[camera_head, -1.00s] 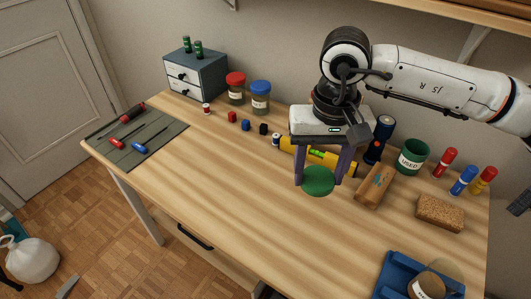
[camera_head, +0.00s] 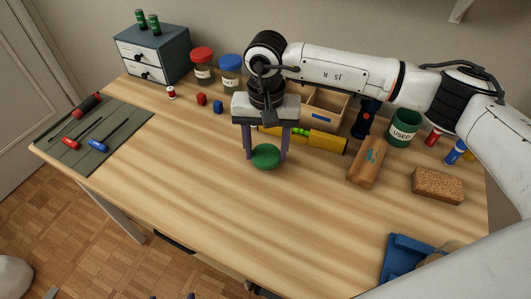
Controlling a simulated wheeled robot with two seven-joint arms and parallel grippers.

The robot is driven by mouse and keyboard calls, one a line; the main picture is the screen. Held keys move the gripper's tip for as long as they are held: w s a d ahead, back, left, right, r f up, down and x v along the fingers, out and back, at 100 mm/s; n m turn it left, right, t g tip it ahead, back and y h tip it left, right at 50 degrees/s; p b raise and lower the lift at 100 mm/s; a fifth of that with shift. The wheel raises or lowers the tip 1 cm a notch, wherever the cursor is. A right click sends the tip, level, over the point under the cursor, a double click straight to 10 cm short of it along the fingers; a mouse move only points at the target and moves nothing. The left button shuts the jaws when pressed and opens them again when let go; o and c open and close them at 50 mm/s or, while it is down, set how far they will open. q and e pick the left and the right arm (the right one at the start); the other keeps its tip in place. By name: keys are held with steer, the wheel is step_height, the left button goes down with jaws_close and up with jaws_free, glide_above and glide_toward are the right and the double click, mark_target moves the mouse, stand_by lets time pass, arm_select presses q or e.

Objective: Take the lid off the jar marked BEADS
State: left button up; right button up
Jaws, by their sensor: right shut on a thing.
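My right gripper (camera_head: 266,154) is shut on a round green lid (camera_head: 266,158), over the middle of the desk in front of the yellow spirit level. I cannot tell whether the lid touches the wood. At the lower right a blue holder (camera_head: 398,262) has a brownish round thing (camera_head: 432,258) in it, probably a jar, mostly hidden by my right arm. A jar with a red lid (camera_head: 202,67) and one with a blue lid (camera_head: 230,72) stand at the back; their labels are too small to read. Two tips of my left gripper (camera_head: 171,297) show apart at the bottom edge.
A drawer box (camera_head: 152,55) and tool mat (camera_head: 93,135) are at left. The front middle of the desk is clear.

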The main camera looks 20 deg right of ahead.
mark_target(266, 154)
steer(key=shift+f, duration=1.1)
steer(key=shift+f+b, duration=0.25)
steer(key=shift+b, duration=0.05)
steer(key=o, duration=1.2)
steer(key=shift+r, duration=0.1)
steer(key=shift+r, duration=6.2)
